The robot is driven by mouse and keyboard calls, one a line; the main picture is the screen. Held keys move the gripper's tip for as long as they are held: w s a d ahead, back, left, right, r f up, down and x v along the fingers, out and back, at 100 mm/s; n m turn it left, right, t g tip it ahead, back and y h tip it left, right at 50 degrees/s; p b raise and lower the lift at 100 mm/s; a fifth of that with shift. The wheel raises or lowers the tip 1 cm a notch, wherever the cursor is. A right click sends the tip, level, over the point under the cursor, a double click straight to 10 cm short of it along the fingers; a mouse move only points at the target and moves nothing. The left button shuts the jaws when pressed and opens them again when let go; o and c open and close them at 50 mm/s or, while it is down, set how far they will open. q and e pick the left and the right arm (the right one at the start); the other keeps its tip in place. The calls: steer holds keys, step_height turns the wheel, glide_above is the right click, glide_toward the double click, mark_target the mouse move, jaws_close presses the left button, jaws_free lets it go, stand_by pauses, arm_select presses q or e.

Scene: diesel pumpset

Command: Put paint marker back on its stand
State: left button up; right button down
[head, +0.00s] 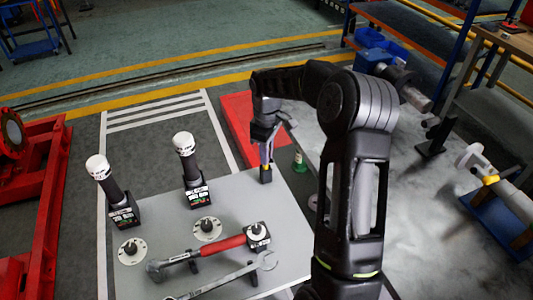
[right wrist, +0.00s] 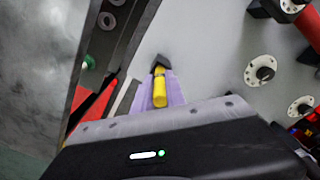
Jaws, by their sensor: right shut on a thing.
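My right gripper (head: 267,150) is at the far right corner of the pale grey table (head: 165,243), pointing down. It is shut on the yellow paint marker (head: 264,167), which also shows between the purple-tinted fingers in the right wrist view (right wrist: 159,93). The marker looks roughly upright. A small dark block (head: 266,176), likely the stand, is directly below the marker; it also shows at the marker's far end in the right wrist view (right wrist: 159,62). I cannot tell whether the marker is seated in it or just above. My left gripper is not in view.
Two black tools with white tops (head: 184,165) (head: 105,190) stand on the table. A red-handled wrench (head: 205,252), an open wrench (head: 225,281), round discs (head: 132,251) and a knobbed black block (head: 258,236) are nearer. A green cone (head: 299,162) is right of my gripper.

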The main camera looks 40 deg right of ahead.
steer(key=shift+f+b, duration=0.65)
steer(key=shift+f, duration=0.4)
steer(key=c, duration=1.3)
jaws_free()
step_height(320, 180, up, 7)
steer(key=shift+f+b, duration=0.15)
steer(key=shift+b, duration=0.3)
steer(key=shift+r, duration=0.6)
